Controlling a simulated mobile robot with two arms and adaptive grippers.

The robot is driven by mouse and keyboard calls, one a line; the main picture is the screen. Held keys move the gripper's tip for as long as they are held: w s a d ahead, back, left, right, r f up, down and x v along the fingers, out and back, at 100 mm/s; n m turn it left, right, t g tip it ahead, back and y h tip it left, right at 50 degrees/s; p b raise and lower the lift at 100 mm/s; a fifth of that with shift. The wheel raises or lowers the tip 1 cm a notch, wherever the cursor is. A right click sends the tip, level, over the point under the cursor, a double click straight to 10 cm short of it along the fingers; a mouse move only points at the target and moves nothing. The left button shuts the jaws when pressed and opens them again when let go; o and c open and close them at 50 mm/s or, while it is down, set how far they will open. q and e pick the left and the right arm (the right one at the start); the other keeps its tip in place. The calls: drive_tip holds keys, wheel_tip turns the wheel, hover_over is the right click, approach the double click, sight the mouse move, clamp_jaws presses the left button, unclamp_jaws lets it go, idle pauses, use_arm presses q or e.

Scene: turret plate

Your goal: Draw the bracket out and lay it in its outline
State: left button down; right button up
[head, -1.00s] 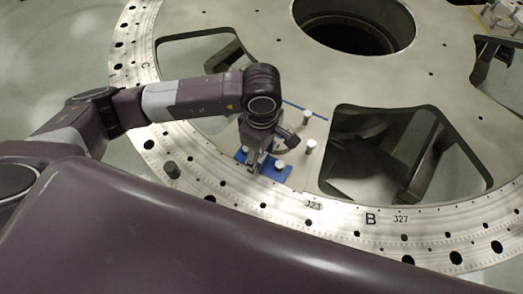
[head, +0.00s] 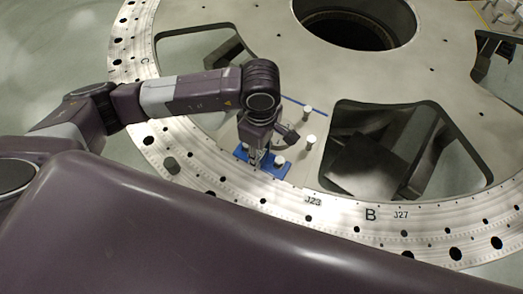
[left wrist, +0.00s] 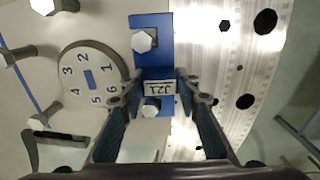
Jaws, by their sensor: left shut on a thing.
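The blue bracket (head: 270,171) lies at the inner edge of the ring's drilled rim, left of the J23 mark. In the left wrist view the bracket (left wrist: 152,57) shows a raised middle part with a J21 label. White hex heads (left wrist: 142,41) stand on it above and below the label. My left gripper (left wrist: 160,88) is shut on the raised part, a fingertip on each side; in the head view the gripper (head: 256,158) points down and hides part of the bracket. A bracket outline is not clearly visible; a thin blue line (head: 304,107) shows behind the gripper. My right gripper is out of view.
Several white-headed pins (head: 307,113) stand near the gripper. A round numbered disc (left wrist: 88,76) with a blue slot is beside it. A large opening (head: 360,165) in the plate lies to the right.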

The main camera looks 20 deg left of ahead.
use_arm(q)
drive_tip(key=shift+s+r, duration=0.1)
drive_tip(key=shift+s, duration=0.3)
drive_tip(key=shift+s+a, duration=0.1)
drive_tip(key=shift+s+a+b, duration=0.2)
drive_tip(key=shift+s+b, duration=0.15)
drive_tip(key=shift+s, duration=0.7)
drive_tip(key=shift+s+a, duration=0.15)
drive_tip(key=shift+s, duration=0.65)
wheel_tip(320, 180, up, 8)
drive_tip(key=p, duration=0.3)
drive_tip(key=shift+p, duration=0.3)
